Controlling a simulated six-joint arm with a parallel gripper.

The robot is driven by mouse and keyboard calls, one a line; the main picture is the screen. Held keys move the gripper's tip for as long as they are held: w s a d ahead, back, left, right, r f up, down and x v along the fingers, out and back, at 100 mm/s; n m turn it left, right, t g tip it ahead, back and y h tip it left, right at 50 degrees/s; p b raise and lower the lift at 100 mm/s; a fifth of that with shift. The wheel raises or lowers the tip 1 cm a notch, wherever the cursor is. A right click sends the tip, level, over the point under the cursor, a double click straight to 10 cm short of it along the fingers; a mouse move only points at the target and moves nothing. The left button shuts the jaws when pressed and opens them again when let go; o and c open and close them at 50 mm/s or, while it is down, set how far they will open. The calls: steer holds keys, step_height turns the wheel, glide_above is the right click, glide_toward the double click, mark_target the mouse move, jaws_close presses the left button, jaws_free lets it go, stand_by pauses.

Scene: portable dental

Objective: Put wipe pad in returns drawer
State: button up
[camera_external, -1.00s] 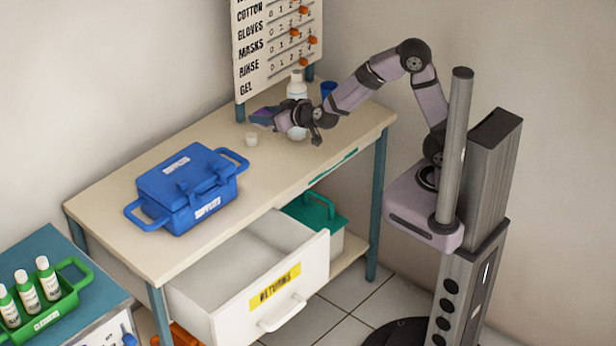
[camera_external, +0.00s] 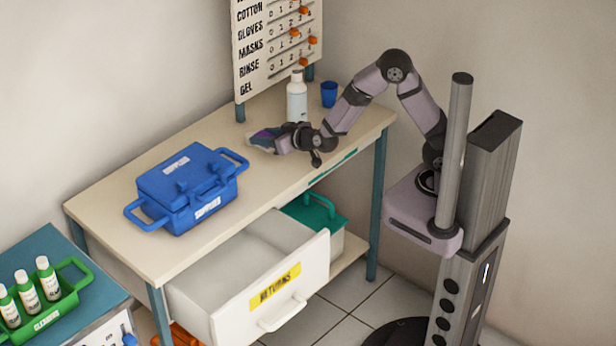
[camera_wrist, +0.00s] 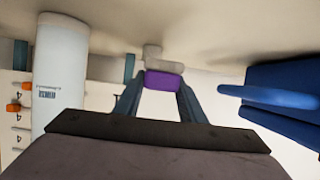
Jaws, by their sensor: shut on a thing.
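My gripper (camera_external: 262,141) is low over the back part of the table, left of the white bottle. In the wrist view my gripper (camera_wrist: 163,85) is shut on a small purple piece, the wipe pad (camera_wrist: 163,82), between its two fingertips. The returns drawer (camera_external: 278,302), white with a yellow RETURNS label, is pulled open under the table front. Its visible inside is bare.
A blue supplies box (camera_external: 188,190) with side handles stands left of my gripper. The white bottle (camera_external: 297,98) and a blue cup (camera_external: 329,94) stand behind it. A label board (camera_external: 275,45) rises at the table's back. The table (camera_external: 285,190) is clear toward its front edge.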

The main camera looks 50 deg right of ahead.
steer(key=shift+f+b, duration=0.3)
steer(key=shift+f, duration=1.55)
steer(key=shift+f, duration=0.15)
steer(key=o, duration=1)
steer(key=shift+s+r, duration=0.1)
steer(key=shift+r, duration=0.15)
steer(key=v, duration=0.9)
steer(key=shift+s+r, duration=0.1)
steer(key=shift+s, duration=0.3)
steer(key=shift+b+v, duration=0.95)
steer(key=shift+b, duration=0.1)
